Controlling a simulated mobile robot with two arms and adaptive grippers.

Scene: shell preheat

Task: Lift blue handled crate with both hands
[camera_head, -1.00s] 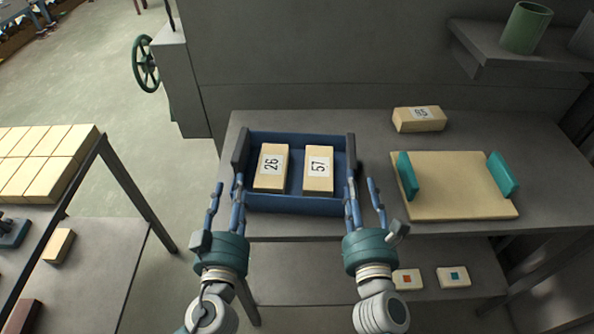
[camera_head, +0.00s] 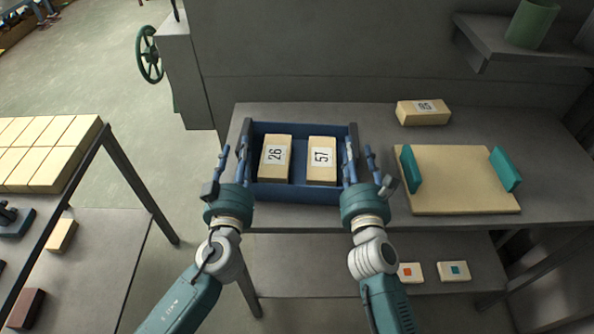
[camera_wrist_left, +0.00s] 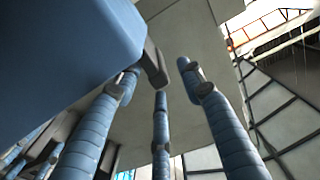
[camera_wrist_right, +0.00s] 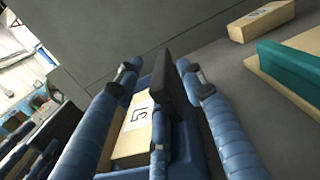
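The blue crate (camera_head: 300,194) stands on the grey table, with a dark handle at each side. It holds two pale bricks, labelled 26 (camera_head: 276,157) and 57 (camera_head: 322,161). My left gripper (camera_head: 232,158) is open at the left handle (camera_head: 245,136). In the left wrist view its fingers are spread, with the crate's blue wall (camera_wrist_left: 60,50) close by and the handle end (camera_wrist_left: 155,62) near the fingertips. My right gripper (camera_head: 359,162) is open at the right handle (camera_head: 350,136). In the right wrist view that handle (camera_wrist_right: 164,75) shows between spread fingers. Contact cannot be told.
A pale board (camera_head: 455,185) with two teal handles lies to the right on the table. A labelled brick (camera_head: 423,112) lies behind it. A shelf (camera_head: 500,45) with a green cup (camera_head: 531,22) juts from the wall at the upper right. Another table with pale blocks stands at left.

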